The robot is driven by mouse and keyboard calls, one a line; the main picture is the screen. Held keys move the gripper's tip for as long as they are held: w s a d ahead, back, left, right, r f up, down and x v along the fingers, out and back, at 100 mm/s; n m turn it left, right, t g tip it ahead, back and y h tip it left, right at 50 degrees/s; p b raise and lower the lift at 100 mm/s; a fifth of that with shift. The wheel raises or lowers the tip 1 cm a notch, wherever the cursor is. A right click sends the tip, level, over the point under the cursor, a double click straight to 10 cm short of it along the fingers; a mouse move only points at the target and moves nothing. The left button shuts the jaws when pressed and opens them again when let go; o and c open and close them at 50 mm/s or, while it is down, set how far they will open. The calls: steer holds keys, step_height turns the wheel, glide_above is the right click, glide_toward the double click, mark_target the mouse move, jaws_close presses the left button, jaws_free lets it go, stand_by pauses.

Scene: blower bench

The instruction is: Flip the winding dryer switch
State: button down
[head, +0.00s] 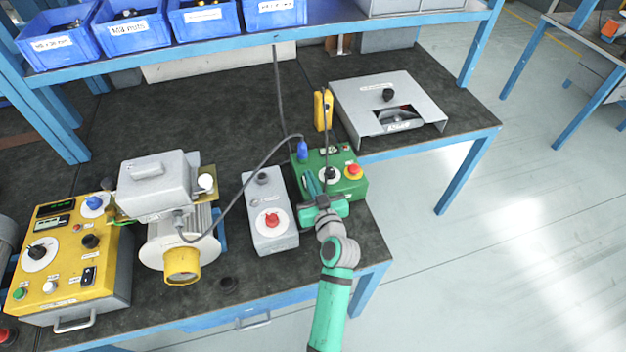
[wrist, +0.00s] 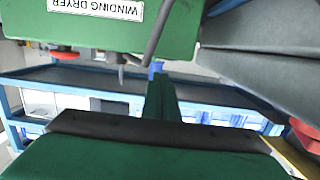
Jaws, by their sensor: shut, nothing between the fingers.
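The winding dryer is a green box (head: 348,190) near the front right edge of the bench. Its top has a dark switch (head: 329,173) on a white dial and a red button (head: 354,170) on yellow. My gripper (head: 312,182) is shut and empty, low over the box's front left part, left of the switch. I cannot tell whether it touches the box. In the wrist view, the green box (wrist: 110,35) is upside down at the top, with its "WINDING DRYER" label (wrist: 97,9) and the red button (wrist: 62,55). The switch's position is unclear.
A grey box with a red knob (head: 271,219) stands close on the left. A yellow handset (head: 323,110) stands behind, with a cable hanging over the green box. A grey metal cover (head: 360,95) lies at the back right. A yellow control box (head: 70,260) and a motor are further left.

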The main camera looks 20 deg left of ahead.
steer(key=shift+f, duration=0.7)
steer(key=shift+f, duration=0.1)
steer(key=shift+w+a+f, duration=0.1)
steer(key=shift+w+f, duration=0.05)
steer(key=shift+r, duration=0.45)
steer(key=r, duration=0.3)
steer(key=shift+s+r, duration=0.2)
steer(key=shift+r, duration=0.05)
steer(key=r+v, duration=0.2)
steer(key=v, duration=0.7)
steer(key=shift+w, duration=0.2)
